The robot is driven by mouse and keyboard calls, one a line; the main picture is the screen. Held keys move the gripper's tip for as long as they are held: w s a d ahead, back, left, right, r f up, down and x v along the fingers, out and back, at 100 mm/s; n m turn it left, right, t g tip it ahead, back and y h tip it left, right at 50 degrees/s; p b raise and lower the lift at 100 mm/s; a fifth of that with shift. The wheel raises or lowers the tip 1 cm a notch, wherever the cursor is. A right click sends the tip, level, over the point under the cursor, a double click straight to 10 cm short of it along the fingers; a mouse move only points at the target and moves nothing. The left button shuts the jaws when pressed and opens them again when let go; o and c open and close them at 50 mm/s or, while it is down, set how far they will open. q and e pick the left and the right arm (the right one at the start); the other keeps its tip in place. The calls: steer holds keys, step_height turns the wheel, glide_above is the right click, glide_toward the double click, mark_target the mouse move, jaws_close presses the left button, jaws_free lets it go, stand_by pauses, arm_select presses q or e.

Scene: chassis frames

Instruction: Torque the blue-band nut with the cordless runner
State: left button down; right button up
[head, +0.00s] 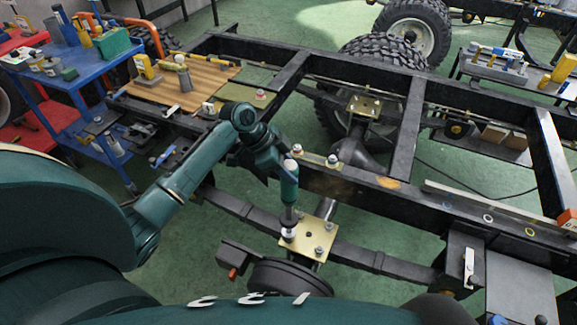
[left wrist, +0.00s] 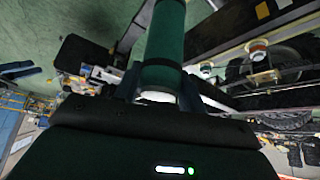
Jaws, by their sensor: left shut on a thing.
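My left gripper (head: 284,172) is shut on the green cordless runner (head: 289,190), which stands upright with its nose down. In the left wrist view the runner (left wrist: 166,40) is a green cylinder between the dark jaws. Its lower end is over a nut at the left part of the brass plate (head: 318,238) on the axle. I cannot tell whether the socket is fully seated. Other studs or nuts (head: 319,252) stand on the plate. No blue band can be made out on the nut under the runner. My right gripper is not in view.
The black chassis frame (head: 345,185) spans the scene, with a smaller brass plate (head: 364,106) farther back. A wooden board (head: 185,85) with tools lies at the upper left, near a blue cart (head: 75,60). Small rings (head: 488,218) lie on the near rail.

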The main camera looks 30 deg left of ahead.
arm_select(q)
steer(key=shift+f, duration=0.4)
stand_by(0.8)
steer(key=shift+f, duration=0.15)
stand_by(0.6)
steer(key=shift+f+b, duration=0.4)
steer(key=shift+b, duration=0.05)
stand_by(0.4)
steer(key=shift+f, duration=0.2)
stand_by(0.3)
stand_by(0.4)
steer(key=shift+s, duration=0.1)
stand_by(0.4)
steer(key=shift+p, duration=0.5)
stand_by(0.5)
